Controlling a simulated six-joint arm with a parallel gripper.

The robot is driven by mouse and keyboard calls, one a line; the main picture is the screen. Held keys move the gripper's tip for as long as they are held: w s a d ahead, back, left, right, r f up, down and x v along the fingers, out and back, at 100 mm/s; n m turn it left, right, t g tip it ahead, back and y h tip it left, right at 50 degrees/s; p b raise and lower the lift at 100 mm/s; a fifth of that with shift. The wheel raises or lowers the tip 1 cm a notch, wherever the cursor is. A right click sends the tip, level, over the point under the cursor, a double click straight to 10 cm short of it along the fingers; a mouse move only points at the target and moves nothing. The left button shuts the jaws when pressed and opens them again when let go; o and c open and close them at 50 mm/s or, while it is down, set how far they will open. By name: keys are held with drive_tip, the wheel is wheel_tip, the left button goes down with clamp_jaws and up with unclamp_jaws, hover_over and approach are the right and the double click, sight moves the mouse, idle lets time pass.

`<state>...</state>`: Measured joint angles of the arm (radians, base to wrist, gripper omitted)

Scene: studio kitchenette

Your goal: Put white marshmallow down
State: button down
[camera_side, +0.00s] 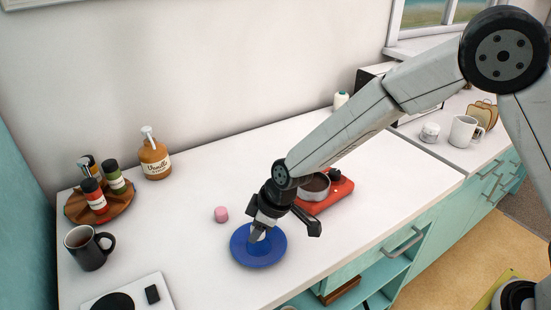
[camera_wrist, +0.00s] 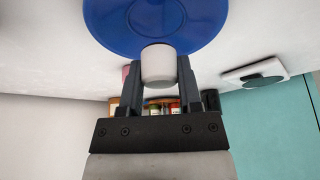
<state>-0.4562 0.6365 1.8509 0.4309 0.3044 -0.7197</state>
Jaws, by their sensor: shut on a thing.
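The white marshmallow (camera_wrist: 158,68) is held between the two fingers of my gripper (camera_wrist: 160,78) in the wrist view. In the side view my gripper (camera_side: 259,234) points down at the blue plate (camera_side: 270,254), and only a small part of the marshmallow shows between the fingers. The blue plate also shows in the wrist view (camera_wrist: 205,30), just beyond the marshmallow. I cannot tell whether the marshmallow touches the plate. A pink marshmallow (camera_side: 221,214) lies on the white counter, up and left of the plate.
A red appliance with a pot (camera_side: 333,196) stands right of the plate, close to my arm. A dark mug (camera_side: 88,249), a wooden tray of jars (camera_side: 75,209) and a syrup bottle (camera_side: 154,159) stand left.

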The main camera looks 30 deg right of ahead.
drive_tip(key=shift+f, duration=1.6)
drive_tip(key=shift+f, duration=0.15)
drive_tip(key=shift+c, duration=1.4)
unclamp_jaws()
drive_tip(key=shift+v, duration=0.85)
drive_tip(key=v, duration=1)
drive_tip(key=shift+r, duration=0.3)
